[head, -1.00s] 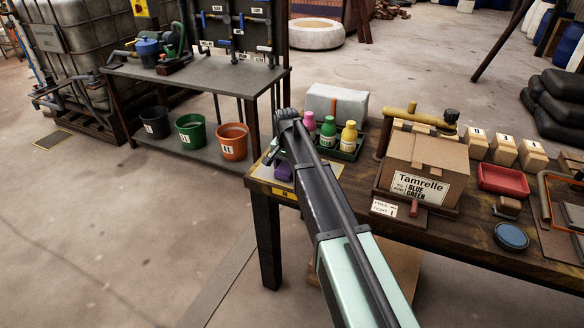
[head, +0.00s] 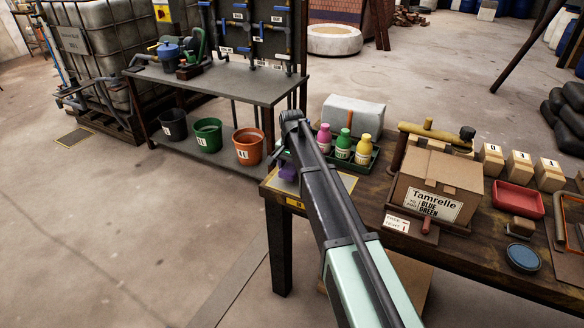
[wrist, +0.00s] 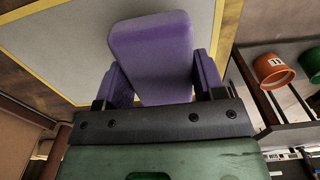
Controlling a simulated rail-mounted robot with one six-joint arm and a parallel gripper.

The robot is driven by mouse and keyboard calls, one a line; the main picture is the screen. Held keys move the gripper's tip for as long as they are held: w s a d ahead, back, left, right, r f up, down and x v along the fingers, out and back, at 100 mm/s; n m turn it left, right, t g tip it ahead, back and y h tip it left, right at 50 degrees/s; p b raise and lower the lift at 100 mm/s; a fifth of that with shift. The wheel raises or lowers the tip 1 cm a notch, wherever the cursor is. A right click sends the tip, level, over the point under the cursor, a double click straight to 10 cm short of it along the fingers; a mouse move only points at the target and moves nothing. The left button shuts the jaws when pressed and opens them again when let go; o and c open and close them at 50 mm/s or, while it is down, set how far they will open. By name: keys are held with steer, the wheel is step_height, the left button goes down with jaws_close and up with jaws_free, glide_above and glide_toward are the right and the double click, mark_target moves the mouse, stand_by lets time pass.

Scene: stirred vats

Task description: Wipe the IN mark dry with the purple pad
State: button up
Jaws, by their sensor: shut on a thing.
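My gripper (wrist: 160,78) is shut on the purple pad (wrist: 150,50), which sits between its two purple-sided fingers in the wrist view. In the head view the pad (head: 288,172) shows as a small purple patch at the table's left end, partly covered by my arm. Beyond the pad is a grey panel with a yellow border (wrist: 62,48); its edge also shows right of my arm in the head view (head: 348,183). I take this as the marked area, but no IN lettering is readable. Whether the pad touches it, and any wetness, I cannot tell.
A green tray (head: 362,164) with pink, green and yellow bottles stands close right of my arm. A cardboard box (head: 437,180) and a red tray (head: 518,199) are farther right. A grey bench (head: 225,82) with black, green and orange buckets (head: 248,148) stands left.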

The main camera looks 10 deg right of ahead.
steer(key=shift+r+p, duration=1)
steer(key=shift+r, duration=0.55)
step_height(320, 180, up, 3)
steer(key=p, duration=0.3)
steer(key=shift+r, duration=0.2)
steer(key=shift+f, duration=0.2)
